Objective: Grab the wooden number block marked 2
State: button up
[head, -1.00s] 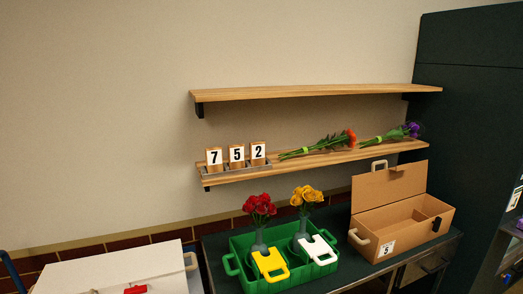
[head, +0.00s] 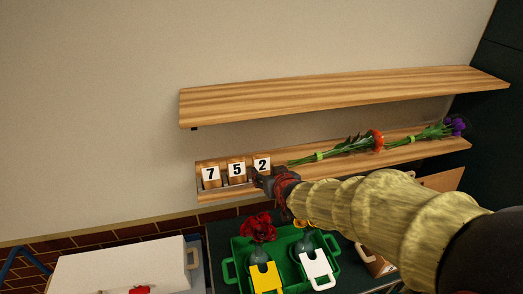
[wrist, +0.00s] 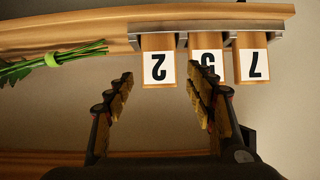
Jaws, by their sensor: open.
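The wooden number block marked 2 (head: 262,163) stands at the right end of a row of blocks on the lower shelf. It shows upside down in the wrist view (wrist: 158,62), between and beyond my fingertips. My gripper (head: 262,183) is open and empty just in front of the row, close to block 2. In the wrist view my gripper (wrist: 157,84) has a finger on each side of block 2's line, with the right finger in front of block 5's side. I cannot tell the exact gap to the block.
Block 5 (head: 237,169) and block 7 (head: 211,174) stand left of block 2 in a grey metal rack (wrist: 272,35). Flower stems (head: 330,151) lie right on the lower shelf (head: 410,153). The upper shelf (head: 330,95) hangs above. A green crate (head: 238,248) is below.

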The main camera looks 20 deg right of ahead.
aim_at(262, 159)
jog(key=shift+t, duration=0.4)
jog(key=shift+w+d+f+p, duration=0.1)
jog(key=shift+w+f+p, duration=0.4)
jog(key=shift+w, duration=1.15)
jog(key=shift+w+a+f+p, duration=0.1)
jog(key=shift+w+p, duration=0.7)
jog(key=shift+w, duration=0.8)
jog(key=shift+w+d+f+p, duration=0.2)
jog(key=shift+w+p, duration=0.45)
jog(key=shift+w, duration=1)
jog(key=shift+a, duration=0.1)
jog(key=c, duration=0.3)
jog(key=c, duration=0.6)
